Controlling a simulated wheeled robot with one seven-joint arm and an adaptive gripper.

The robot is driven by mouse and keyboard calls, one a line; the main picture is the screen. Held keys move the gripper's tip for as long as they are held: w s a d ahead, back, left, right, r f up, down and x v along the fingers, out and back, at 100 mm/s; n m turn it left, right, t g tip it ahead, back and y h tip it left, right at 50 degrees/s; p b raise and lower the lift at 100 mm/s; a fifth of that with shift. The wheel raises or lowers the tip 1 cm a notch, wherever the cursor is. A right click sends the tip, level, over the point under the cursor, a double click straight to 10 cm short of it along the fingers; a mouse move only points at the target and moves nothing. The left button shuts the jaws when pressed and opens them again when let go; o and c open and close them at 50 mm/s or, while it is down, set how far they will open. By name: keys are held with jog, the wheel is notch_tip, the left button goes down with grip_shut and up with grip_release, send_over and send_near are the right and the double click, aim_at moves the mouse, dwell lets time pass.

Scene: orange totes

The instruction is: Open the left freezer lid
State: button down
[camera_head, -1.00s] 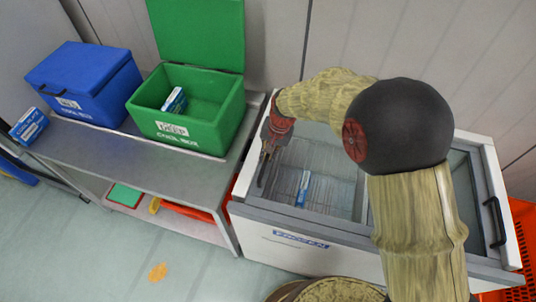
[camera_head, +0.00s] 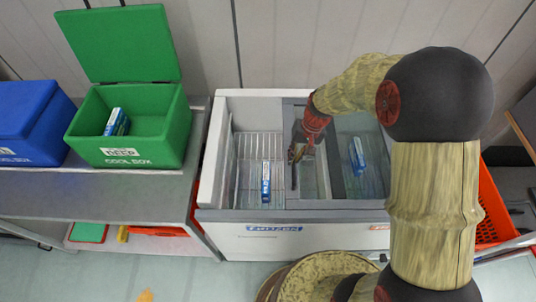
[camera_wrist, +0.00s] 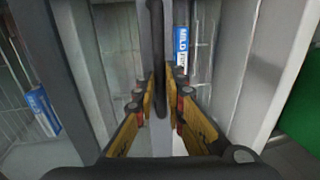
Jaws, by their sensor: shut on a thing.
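The white chest freezer (camera_head: 275,242) stands in front of me. Its left lid (camera_head: 309,182), a grey-framed glass pane, lies slid to the right over the right half. The left compartment is uncovered and shows a wire basket (camera_head: 249,150) with a blue-and-white box (camera_head: 266,182) in it. My gripper (camera_head: 294,154) is at the lid's left side, shut on the dark lid handle (camera_head: 295,177). In the wrist view the handle (camera_wrist: 158,55) runs upright between the fingers of my gripper (camera_wrist: 159,84).
Another blue-and-white box (camera_head: 357,156) shows through the glass on the right. A metal table (camera_head: 100,197) on the left carries an open green cool box (camera_head: 130,154) and a blue one (camera_head: 35,125). A red-orange crate (camera_head: 492,207) stands right of the freezer.

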jog(key=d, duration=0.7)
jog(key=shift+s+d, duration=0.25)
jog(key=shift+d, duration=0.1)
jog(key=c, duration=1.9)
grip_release()
jog(key=shift+o, duration=0.3)
notch_tip(320, 180, up, 12)
jog(key=d, duration=0.2)
jog(key=shift+d, duration=0.15)
jog(key=shift+f, duration=0.15)
